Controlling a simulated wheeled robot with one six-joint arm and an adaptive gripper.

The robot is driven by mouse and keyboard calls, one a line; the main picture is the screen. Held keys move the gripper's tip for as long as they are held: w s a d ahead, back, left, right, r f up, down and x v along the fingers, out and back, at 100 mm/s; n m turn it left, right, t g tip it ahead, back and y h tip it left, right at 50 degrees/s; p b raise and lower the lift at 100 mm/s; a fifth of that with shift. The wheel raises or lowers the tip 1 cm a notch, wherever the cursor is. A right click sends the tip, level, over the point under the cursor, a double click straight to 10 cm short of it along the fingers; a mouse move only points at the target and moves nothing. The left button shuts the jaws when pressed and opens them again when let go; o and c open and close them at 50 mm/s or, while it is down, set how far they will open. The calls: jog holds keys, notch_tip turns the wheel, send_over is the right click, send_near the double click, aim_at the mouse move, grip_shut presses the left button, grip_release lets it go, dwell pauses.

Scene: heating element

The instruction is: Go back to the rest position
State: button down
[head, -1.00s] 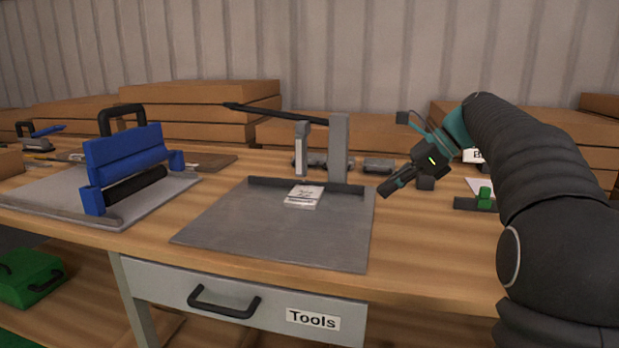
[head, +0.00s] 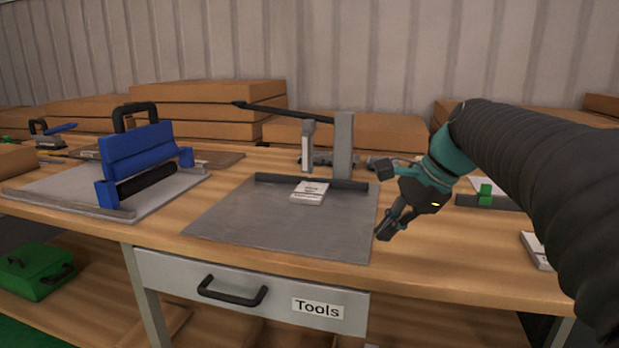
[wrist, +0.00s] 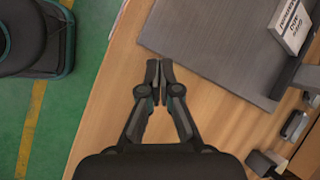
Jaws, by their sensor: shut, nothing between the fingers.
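My gripper (head: 386,232) is over the wooden bench, by the right edge of the grey metal plate (head: 260,225). In the wrist view my gripper (wrist: 159,68) points down with its two fingertips together and nothing between them. A small white box with dark print (head: 310,191) lies on the plate under the upright press; it also shows in the wrist view (wrist: 291,22). My gripper is apart from the box.
A blue tool with a black handle (head: 140,165) stands at the left. A grey drawer labelled Tools (head: 240,285) is under the bench. A green block (head: 486,192) and another white box (head: 537,250) are at the right. Cardboard boxes (head: 205,105) line the back.

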jog(key=s+d+f+n+t+h, duration=0.1)
jog(key=s+f+n+h, duration=0.1)
jog(key=s+f+n, duration=0.5)
jog(key=s+d+f+n+t+h, duration=0.1)
jog(key=s+f+n+h, duration=0.2)
jog(key=s+f+n, duration=0.4)
jog(key=s+f, duration=0.1)
jog(key=s, duration=0.5)
jog(key=shift+s+t, duration=0.25)
jog(key=shift+t, duration=0.15)
